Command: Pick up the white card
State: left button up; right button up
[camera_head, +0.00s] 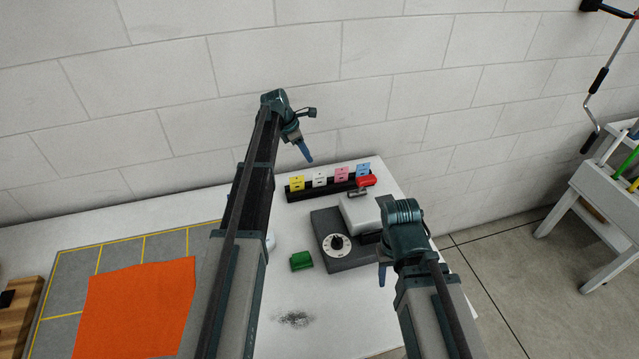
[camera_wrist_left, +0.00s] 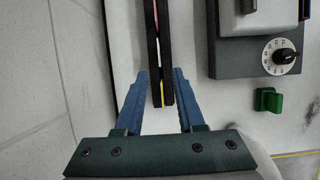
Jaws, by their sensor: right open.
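The white card (camera_head: 319,180) stands upright in a black rack (camera_head: 328,189), between a yellow card (camera_head: 297,184) and a pink card (camera_head: 341,174). A blue card (camera_head: 363,170) stands at the right end. My left gripper (camera_head: 305,154) is above and behind the rack's left end in the head view. In the left wrist view its blue fingers (camera_wrist_left: 160,74) are apart, on either side of the rack near the yellow card's thin edge (camera_wrist_left: 163,92), with nothing held. My right gripper (camera_head: 382,282) is open, in front of the grey dial device.
A grey device (camera_head: 345,262) with a white dial stands in front of the rack. A red object (camera_head: 366,181) is by the rack's right end. The wall is behind.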

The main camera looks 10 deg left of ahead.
aim_at(320, 174)
pick_arm(q)
jog(key=b+x, duration=0.5)
jog(key=x, duration=0.2)
jog(key=shift+b, duration=0.4)
pick_arm(e)
notch_tip(320, 174, down, 7)
jog(key=shift+r, duration=0.15)
pick_arm(q)
jog(key=shift+f, duration=0.25)
jog(key=b+x, duration=0.5)
jog(key=shift+w+a+f, duration=0.1)
jog(key=shift+w, duration=0.05)
pick_arm(e)
notch_tip(320, 174, down, 5)
jog(key=shift+r, duration=0.1)
pick_arm(q)
grip_shut()
